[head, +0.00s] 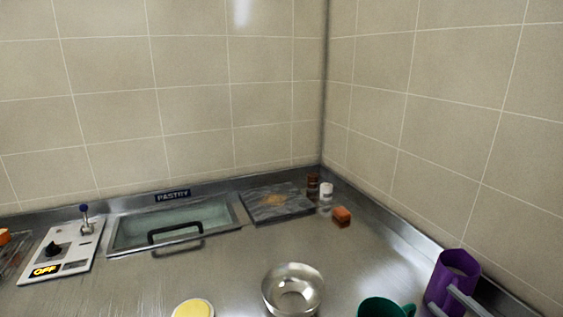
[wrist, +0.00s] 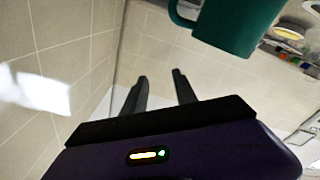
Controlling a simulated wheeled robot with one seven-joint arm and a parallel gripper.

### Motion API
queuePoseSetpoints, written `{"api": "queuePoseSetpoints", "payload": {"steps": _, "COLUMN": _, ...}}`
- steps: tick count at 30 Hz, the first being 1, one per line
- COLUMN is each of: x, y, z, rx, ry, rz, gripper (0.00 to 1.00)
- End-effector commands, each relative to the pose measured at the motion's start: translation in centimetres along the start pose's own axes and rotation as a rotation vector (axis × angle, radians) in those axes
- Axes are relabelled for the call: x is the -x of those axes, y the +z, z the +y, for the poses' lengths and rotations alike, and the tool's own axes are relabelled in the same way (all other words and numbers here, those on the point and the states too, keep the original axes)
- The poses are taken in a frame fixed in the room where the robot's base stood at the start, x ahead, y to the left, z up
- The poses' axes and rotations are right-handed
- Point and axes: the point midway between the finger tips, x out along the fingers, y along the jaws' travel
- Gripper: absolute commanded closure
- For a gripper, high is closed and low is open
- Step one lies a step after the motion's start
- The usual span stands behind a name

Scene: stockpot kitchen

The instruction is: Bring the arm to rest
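My gripper (wrist: 159,78) shows in the wrist view, its two dark fingers apart with nothing visible between them. Its purple body, with a small lit indicator, fills the bottom of that view. The fingers stand out against the tiled wall. A green mug (wrist: 238,26) appears upside down in the picture at the top, beside the fingers and apart from them. The mug (head: 385,307) also shows at the bottom edge of the head view. A purple shape with two grey bars is at the lower right there; I cannot tell whether it is part of my arm.
The steel counter holds a metal bowl (head: 293,290), a yellow-topped round thing (head: 193,309), an orange block (head: 341,215), two small jars, a dark board (head: 300,208), a glass-lidded well (head: 130,233) and a switch panel (head: 85,262). Tiled walls meet behind. The middle counter is clear.

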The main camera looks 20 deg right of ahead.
Motion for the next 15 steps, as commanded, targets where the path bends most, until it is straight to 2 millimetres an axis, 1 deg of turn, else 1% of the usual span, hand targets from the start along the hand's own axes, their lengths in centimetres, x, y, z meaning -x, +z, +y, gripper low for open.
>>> {"api": "queuePoseSetpoints", "payload": {"steps": 1, "x": 0.2, "y": -1.9, "z": -0.7, "rx": 0.040, "ry": 0.031, "rz": 0.070, "gripper": 0.66}}
{"api": "queuePoseSetpoints", "payload": {"steps": 3, "x": 0.8, "y": -4.5, "z": -1.3, "rx": 0.087, "ry": 0.091, "rz": 0.158, "gripper": 0.66}}
{"api": "queuePoseSetpoints", "payload": {"steps": 6, "x": 2.1, "y": -7.4, "z": -2.4, "rx": 0.109, "ry": 0.186, "rz": 0.245, "gripper": 0.66}}
{"api": "queuePoseSetpoints", "payload": {"steps": 7, "x": 2.5, "y": -8.1, "z": -2.8, "rx": 0.106, "ry": 0.213, "rz": 0.261, "gripper": 0.66}}
{"api": "queuePoseSetpoints", "payload": {"steps": 9, "x": 3.7, "y": -9.1, "z": -3.5, "rx": 0.086, "ry": 0.273, "rz": 0.277, "gripper": 0.66}}
{"api": "queuePoseSetpoints", "payload": {"steps": 11, "x": 4.7, "y": -9.6, "z": -4.3, "rx": 0.054, "ry": 0.317, "rz": 0.270, "gripper": 0.66}}
{"api": "queuePoseSetpoints", "payload": {"steps": 13, "x": 6.0, "y": -9.5, "z": -5.5, "rx": 0.003, "ry": 0.353, "rz": 0.238, "gripper": 0.66}}
{"api": "queuePoseSetpoints", "payload": {"steps": 15, "x": 7.2, "y": -9.1, "z": -6.9, "rx": -0.056, "ry": 0.369, "rz": 0.187, "gripper": 0.66}}
